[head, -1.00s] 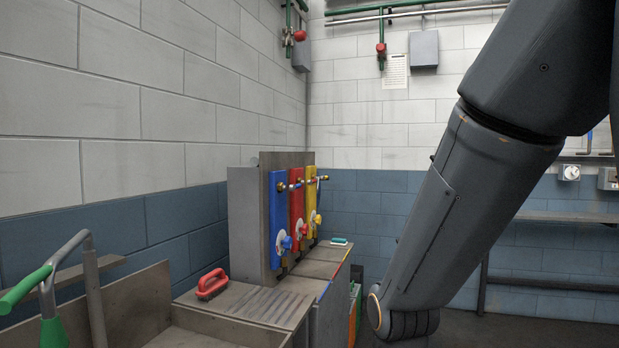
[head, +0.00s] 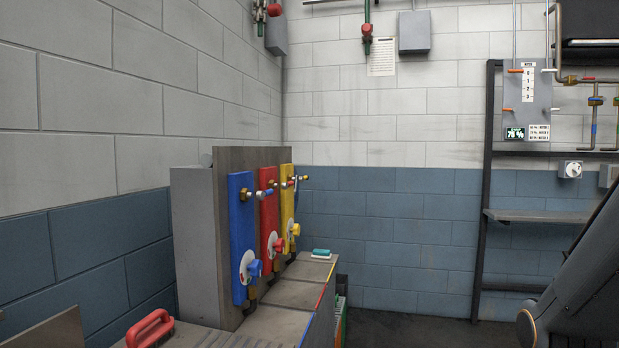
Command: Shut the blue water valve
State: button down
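The blue valve is a blue knob (head: 254,268) on a white round dial, low on a blue upright panel (head: 240,215). The panel stands on the left bench, first in a row with a red panel (head: 269,218) and a yellow panel (head: 288,208) behind it. A brass fitting sticks out near the top of the blue panel. The blue knob is in plain sight with nothing touching it. Part of my arm shows at the lower right, well apart from the panels. My gripper is out of view.
A red-handled brush (head: 150,328) lies at the bench's near end. A small teal-topped item (head: 321,253) sits at its far end. A dark rack (head: 483,200) and a gauge board (head: 527,92) stand at the back right. Open floor lies between bench and rack.

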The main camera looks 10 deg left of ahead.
aim_at(260, 195)
jog(key=z, duration=0.05)
jog(key=i, duration=0.6)
jog(key=u, duration=0.65)
jog(key=i, duration=0.6)
jog(key=u, duration=0.5)
